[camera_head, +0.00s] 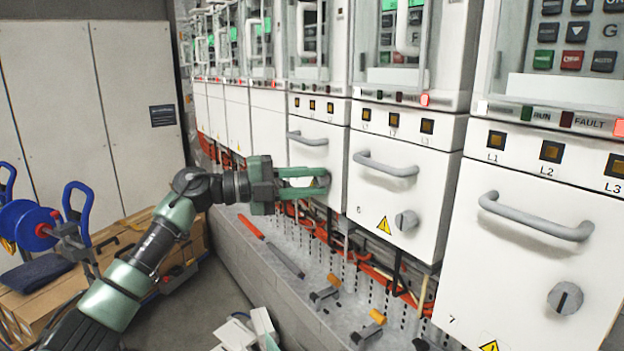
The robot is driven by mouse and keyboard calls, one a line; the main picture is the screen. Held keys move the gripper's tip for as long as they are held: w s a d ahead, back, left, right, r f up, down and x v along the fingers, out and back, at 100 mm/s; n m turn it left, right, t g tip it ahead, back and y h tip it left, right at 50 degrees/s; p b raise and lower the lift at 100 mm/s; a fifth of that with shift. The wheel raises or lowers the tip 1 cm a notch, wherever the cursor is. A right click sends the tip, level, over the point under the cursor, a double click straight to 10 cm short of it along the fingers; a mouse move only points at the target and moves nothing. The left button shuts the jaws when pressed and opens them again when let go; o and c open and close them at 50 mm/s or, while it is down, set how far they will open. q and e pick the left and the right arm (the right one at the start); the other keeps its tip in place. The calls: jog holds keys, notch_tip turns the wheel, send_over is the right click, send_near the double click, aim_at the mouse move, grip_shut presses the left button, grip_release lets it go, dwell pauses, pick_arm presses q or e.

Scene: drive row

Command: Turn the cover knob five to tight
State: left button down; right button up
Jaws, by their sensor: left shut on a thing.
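The cover left of the one marked 6 is a white cover (308,155) with a grey bar handle (308,138); I take it as cover five, though its number is hidden. My left gripper (318,182) reaches in from the left, with its green fingers shut at the lower part of this cover. They are at the place where the neighbouring covers carry their knobs. The knob itself is almost wholly hidden by the fingers, so its angle cannot be read. My right gripper is not in view.
Cover 6 (400,180) with its grey knob (406,220) and cover 7 (520,255) with its knob (565,298) stand to the right. A ledge with orange cables and tools (330,290) runs below. A blue reel (28,226) stands at the left.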

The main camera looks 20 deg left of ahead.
pick_arm(q)
jog(key=m, duration=0.1)
jog(key=m+y, duration=0.1)
jog(key=m, duration=0.1)
jog(key=shift+r+m+g+y+p, duration=0.25)
jog(key=shift+m+g+y+p, duration=0.05)
jog(key=shift+m+p, duration=0.1)
jog(key=shift+m+y, duration=0.7)
jog(key=shift+m, duration=0.5)
jog(key=c, duration=1.1)
grip_release()
jog(key=shift+c, duration=0.2)
jog(key=shift+f, duration=0.1)
